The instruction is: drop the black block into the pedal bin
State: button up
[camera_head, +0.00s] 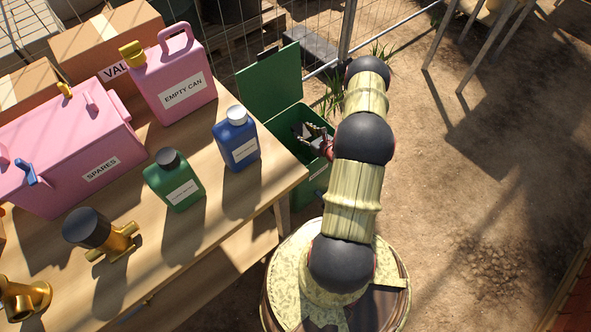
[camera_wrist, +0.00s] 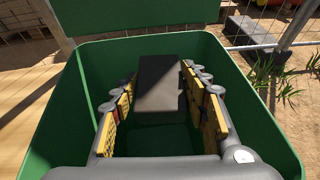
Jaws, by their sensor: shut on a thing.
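The green pedal bin (camera_head: 298,112) stands on the ground beyond the table's right end, with its lid (camera_head: 268,82) raised at the back. In the wrist view I look down into the bin, and its green wall (camera_wrist: 245,95) surrounds the fingers. My gripper (camera_wrist: 160,105) is shut on the black block (camera_wrist: 158,80), with yellow-padded fingers on its left and right sides. The block is held over the bin's opening, inside the rim as seen from above. The gripper (camera_head: 312,138) also shows at the bin's mouth in the head view, partly hidden by my arm. The block's exact height is unclear.
The wooden table (camera_head: 225,215) carries a blue bottle (camera_head: 237,140), a green bottle (camera_head: 174,182), a pink can (camera_head: 178,80), a pink spares box (camera_head: 75,150) and brass fittings (camera_head: 115,240). A wire fence (camera_head: 330,30) runs behind the bin. Bare ground lies at right.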

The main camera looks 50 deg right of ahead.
jog(key=o, duration=1.4)
jog(key=shift+c, duration=0.2)
jog(key=shift+s, duration=0.1)
jog(key=v, duration=1.1)
jog(key=shift+s+a+r, duration=0.2)
jog(key=shift+s, duration=0.15)
